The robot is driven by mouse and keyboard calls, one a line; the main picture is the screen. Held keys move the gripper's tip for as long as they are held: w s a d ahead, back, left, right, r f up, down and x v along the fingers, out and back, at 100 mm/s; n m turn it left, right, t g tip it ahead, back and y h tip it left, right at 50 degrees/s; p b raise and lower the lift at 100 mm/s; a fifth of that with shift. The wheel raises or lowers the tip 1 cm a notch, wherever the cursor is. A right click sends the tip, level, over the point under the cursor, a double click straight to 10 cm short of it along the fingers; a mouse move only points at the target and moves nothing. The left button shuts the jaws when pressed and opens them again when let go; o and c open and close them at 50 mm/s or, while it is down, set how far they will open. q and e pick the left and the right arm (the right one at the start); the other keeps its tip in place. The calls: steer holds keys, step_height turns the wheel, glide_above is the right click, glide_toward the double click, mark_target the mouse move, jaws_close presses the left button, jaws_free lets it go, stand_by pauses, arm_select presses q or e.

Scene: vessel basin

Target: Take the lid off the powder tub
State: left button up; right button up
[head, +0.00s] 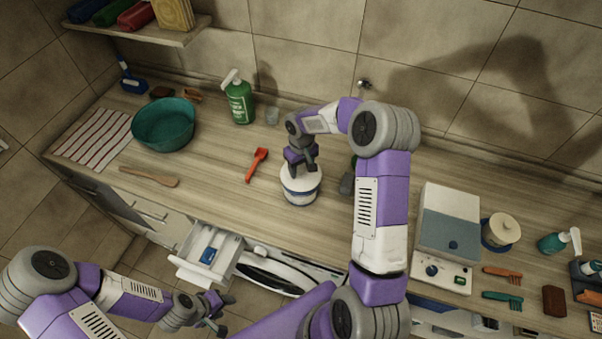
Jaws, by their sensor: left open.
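The powder tub (299,196), white with a blue band, stands upright on the wooden counter near the middle of the head view. Its pale lid (301,182) sits on top. My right gripper (301,166) points down at the lid from above, at its centre. The fingers hide the middle of the lid, so I cannot tell whether they are shut on a knob or only around it. My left gripper (222,312) is open and empty, low in front of the counter, well away from the tub.
A red scoop (257,164) lies left of the tub. A teal basin (164,125), green spray bottle (239,99) and wooden spatula (149,176) are further left. A scale-like device (447,232) stands right. An open drawer (208,257) juts out below the counter.

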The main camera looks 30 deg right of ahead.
jaws_close()
steer(key=shift+r, duration=0.15)
